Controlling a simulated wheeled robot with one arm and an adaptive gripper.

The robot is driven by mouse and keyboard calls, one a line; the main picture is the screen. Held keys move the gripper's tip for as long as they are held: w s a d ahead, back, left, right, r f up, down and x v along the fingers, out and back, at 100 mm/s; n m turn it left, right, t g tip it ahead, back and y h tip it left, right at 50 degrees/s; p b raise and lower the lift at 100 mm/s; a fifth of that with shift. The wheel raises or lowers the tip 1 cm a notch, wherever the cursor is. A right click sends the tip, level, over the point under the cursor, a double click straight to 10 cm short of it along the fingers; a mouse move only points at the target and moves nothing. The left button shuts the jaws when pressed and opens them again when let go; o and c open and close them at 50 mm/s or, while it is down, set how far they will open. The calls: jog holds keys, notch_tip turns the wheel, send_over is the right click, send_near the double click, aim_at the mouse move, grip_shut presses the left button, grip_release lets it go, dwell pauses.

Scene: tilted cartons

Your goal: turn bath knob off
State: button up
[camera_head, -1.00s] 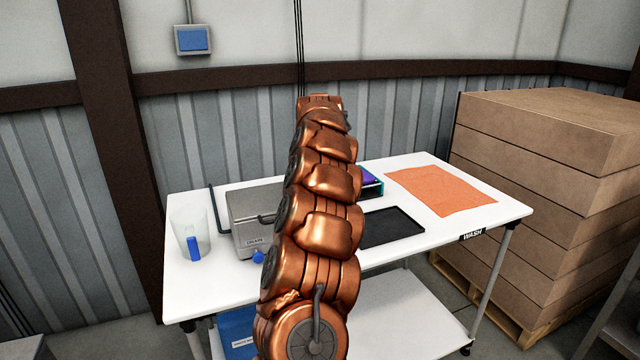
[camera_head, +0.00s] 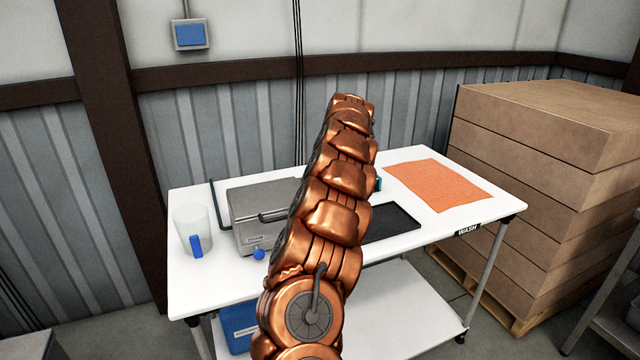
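The bath is a grey metal box (camera_head: 246,210) with a lid and a dark handle (camera_head: 272,215), standing on the white table left of my arm. A small label is on its front. A round blue knob (camera_head: 258,254) sits at the lower front of the bath, close to the left side of my arm. The right part of the bath is hidden behind my arm, so any other knob there cannot be seen. My copper arm rises through the middle of the view and leans right. My gripper is not visible.
On the white table (camera_head: 200,284) stand a clear jug with a blue handle (camera_head: 196,246), a black tray (camera_head: 392,222) and an orange cloth (camera_head: 438,184). Stacked cartons (camera_head: 540,190) stand on a pallet at the right. A blue bin (camera_head: 238,326) is below the table.

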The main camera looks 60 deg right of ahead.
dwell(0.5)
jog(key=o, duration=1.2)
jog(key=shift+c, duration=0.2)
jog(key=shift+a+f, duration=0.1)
